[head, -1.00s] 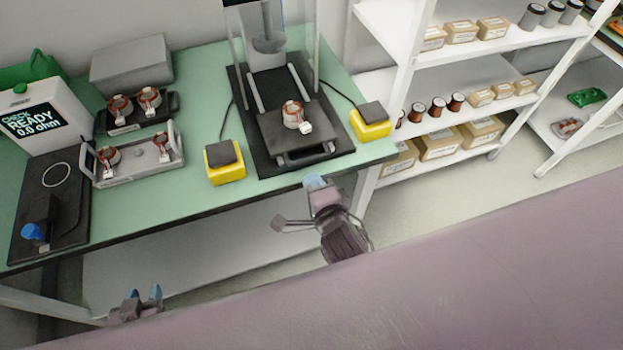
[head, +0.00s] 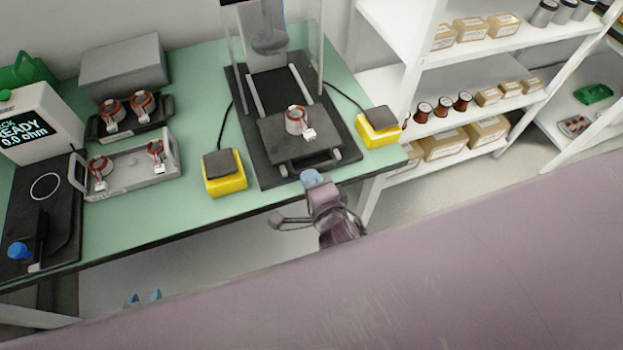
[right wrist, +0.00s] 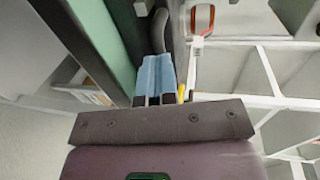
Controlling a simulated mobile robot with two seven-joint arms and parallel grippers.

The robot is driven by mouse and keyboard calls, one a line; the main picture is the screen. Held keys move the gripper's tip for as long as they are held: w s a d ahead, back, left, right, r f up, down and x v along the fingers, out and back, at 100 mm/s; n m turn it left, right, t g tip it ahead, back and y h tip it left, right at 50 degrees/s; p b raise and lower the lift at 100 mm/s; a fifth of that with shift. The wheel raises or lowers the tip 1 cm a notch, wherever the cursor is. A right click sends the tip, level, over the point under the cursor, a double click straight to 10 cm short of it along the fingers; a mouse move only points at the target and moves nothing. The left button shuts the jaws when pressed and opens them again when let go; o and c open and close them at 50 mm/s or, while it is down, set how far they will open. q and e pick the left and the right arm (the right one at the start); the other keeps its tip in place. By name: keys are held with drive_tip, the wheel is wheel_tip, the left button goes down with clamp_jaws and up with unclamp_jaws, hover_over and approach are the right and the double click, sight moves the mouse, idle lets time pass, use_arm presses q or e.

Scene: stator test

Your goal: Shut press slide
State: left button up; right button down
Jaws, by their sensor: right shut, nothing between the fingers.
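The press slide (head: 290,150) is a dark plate pulled out toward the front of the press (head: 268,40). It has a grey bar handle (head: 335,156) on its front edge. A stator (head: 295,121) with copper windings and a white tag sits on it, and its coil also shows in the right wrist view (right wrist: 203,18). My right gripper (head: 312,178) is shut and empty, its blue fingertips just in front of the handle; contact cannot be told. The fingertips show together in the right wrist view (right wrist: 155,78). My left gripper (head: 143,297) shows only two separated blue fingertips, below the table.
Yellow button boxes (head: 225,182) (head: 379,132) flank the press. A grey tray (head: 130,182) and a black tray (head: 98,130) hold stators at left, near the ohm tester (head: 42,140). White shelves (head: 480,95) with boxes and spools stand at right.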

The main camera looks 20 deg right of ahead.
sight(301, 158)
drive_tip(key=x, duration=0.3)
drive_tip(key=shift+w+r, duration=0.35)
drive_tip(key=shift+w, duration=0.1)
use_arm(q)
drive_tip(key=shift+w+r, duration=0.25)
drive_tip(key=shift+w, duration=0.15)
use_arm(e)
drive_tip(key=shift+w, duration=0.35)
